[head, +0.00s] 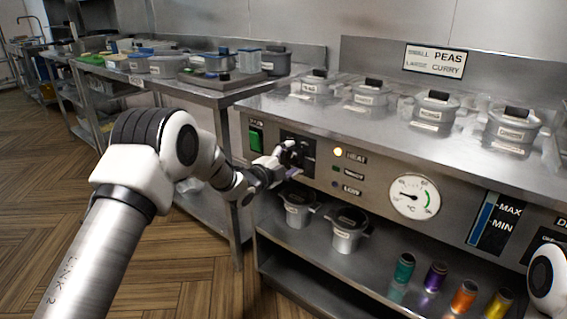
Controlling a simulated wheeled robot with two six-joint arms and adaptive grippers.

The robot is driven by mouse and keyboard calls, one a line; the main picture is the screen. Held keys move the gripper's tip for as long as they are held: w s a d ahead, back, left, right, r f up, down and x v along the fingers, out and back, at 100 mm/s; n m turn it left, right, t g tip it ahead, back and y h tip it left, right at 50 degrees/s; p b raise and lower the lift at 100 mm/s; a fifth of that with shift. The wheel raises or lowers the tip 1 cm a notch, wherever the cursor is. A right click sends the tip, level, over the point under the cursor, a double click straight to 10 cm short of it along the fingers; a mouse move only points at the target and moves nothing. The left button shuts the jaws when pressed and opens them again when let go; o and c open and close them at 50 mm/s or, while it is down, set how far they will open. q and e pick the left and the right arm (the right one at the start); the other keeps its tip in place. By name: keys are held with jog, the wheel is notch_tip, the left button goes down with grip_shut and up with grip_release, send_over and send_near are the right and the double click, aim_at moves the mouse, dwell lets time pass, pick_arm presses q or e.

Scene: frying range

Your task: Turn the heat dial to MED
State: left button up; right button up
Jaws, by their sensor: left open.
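The heat dial sits on a black panel (310,143) on the steel front of the range, left of a lit yellow lamp (338,152) labelled HEAT. My left gripper (291,158) is open in front of this panel and covers much of it. The knob and its markings are hidden or too small to read, so I cannot tell its setting or whether the fingers touch it. My right gripper is not in view; only a white part of my right arm shows at the right edge.
A green switch (256,138) is left of the panel. A round temperature gauge (415,197) and a MAX/MIN level strip (486,220) are to its right. Lidded pots (435,109) stand on top. Two pots (348,234) and coloured jars (404,267) stand on the shelf below.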

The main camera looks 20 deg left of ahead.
pick_arm(q)
jog(key=v, duration=1.1)
jog(key=shift+s, duration=0.3)
jog(key=shift+a, duration=0.1)
